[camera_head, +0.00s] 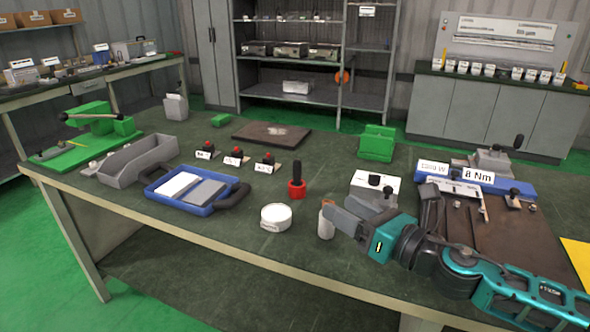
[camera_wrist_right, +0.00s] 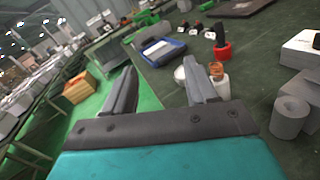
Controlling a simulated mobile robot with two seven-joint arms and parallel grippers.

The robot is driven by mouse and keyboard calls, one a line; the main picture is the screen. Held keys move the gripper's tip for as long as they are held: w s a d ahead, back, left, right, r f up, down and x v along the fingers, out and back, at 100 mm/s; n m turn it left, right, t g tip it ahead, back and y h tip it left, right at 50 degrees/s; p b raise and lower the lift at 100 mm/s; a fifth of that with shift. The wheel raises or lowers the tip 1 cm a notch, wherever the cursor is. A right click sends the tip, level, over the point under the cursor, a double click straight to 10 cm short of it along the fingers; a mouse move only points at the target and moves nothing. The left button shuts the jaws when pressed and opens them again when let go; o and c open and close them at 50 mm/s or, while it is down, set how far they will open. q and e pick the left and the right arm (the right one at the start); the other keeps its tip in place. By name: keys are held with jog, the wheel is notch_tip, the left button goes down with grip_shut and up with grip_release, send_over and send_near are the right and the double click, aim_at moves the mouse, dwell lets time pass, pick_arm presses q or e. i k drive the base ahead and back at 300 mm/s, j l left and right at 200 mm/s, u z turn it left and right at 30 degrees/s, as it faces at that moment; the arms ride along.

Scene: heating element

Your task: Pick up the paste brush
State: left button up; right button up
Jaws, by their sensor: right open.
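A small pale cylindrical holder (camera_head: 326,224) stands upright near the front edge of the table. A small orange-brown piece shows at its top, probably the paste brush (camera_head: 328,203); it is partly hidden by my gripper. My right gripper (camera_head: 342,213) is open, beside the holder and just right of it in the head view. In the right wrist view the spread fingers (camera_wrist_right: 160,70) have nothing between them. The holder (camera_wrist_right: 222,88) and its orange-brown top (camera_wrist_right: 217,71) show there just right of the right-hand finger. My left gripper is in neither view.
A white round jar (camera_head: 276,217) stands left of the holder. A red stand with a black handle (camera_head: 297,188) is behind it. A blue tray (camera_head: 198,205) lies farther left. A white-topped grey block (camera_head: 375,188) stands close behind my gripper.

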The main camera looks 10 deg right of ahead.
aim_at(297, 165)
jog(key=i, duration=0.85)
